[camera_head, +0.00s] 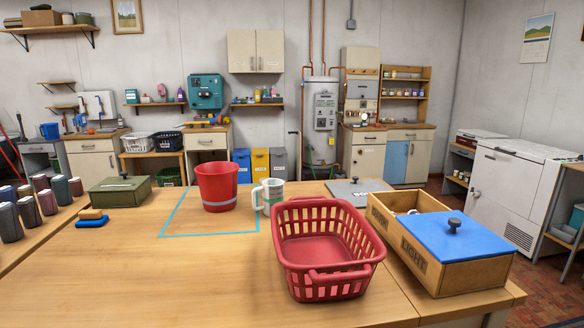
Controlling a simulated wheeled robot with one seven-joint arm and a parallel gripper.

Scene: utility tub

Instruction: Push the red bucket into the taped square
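The red bucket (217,190) stands upright and open on the wooden table, with a grey band near its base. The taped square (210,234) is a light blue outline on the table. Its front and left lines show clearly; the bucket and a mug hide parts of the back and right lines. The bucket's base appears to be within the outline, toward the back, behind the front line. I cannot tell exactly how it sits against the back line. My gripper is not in view.
A red basket (323,252) and a wooden box with a blue lid (452,236) are further right. A green case (120,191) is at left. The front left tabletop (170,285) is clear.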

